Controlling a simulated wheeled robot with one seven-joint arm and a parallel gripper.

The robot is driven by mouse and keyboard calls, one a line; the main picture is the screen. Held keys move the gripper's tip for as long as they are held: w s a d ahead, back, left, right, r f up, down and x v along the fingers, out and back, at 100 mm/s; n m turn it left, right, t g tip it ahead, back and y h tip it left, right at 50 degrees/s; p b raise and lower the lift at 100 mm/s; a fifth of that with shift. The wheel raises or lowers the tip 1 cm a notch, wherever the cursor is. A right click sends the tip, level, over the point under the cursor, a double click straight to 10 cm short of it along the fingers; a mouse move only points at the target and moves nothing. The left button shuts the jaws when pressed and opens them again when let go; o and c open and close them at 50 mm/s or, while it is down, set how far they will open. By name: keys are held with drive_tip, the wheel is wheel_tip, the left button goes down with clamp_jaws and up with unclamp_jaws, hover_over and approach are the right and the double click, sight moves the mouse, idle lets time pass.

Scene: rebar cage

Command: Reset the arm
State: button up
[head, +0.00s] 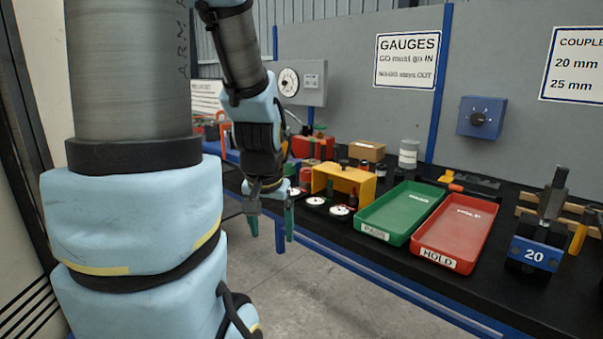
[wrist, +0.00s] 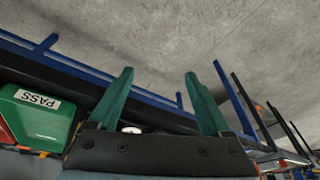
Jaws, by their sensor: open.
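My gripper (head: 270,226) hangs at the end of my bent arm, left of the middle in the head view, in front of the bench's near edge. Its two green fingers point down, stand apart and hold nothing. In the wrist view the open fingers (wrist: 160,92) reach out over bare concrete floor, with nothing between the tips. My large blue and grey arm links fill the left of the head view and hide part of what is behind.
The black bench (head: 375,262) carries a green PASS tray (head: 372,231), a red HOLD tray (head: 436,261), a yellow box (head: 355,180), several round gauges and a block marked 20 (head: 534,253). The wrist view shows the PASS tray (wrist: 35,115) at left. The floor (head: 300,290) before the bench is clear.

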drive_tip(key=s+f+n+g+b, duration=0.1)
drive_tip(key=s+f+b, duration=0.1)
drive_tip(key=f+b, duration=1.55)
drive_tip(key=s+f+n+g+b, duration=0.1)
drive_tip(key=s+f+b, duration=0.1)
drive_tip(key=f+b, duration=1.5)
wheel_tip(320, 180, up, 35)
drive_tip(key=p, duration=3.7)
drive_tip(key=shift+a, duration=0.25)
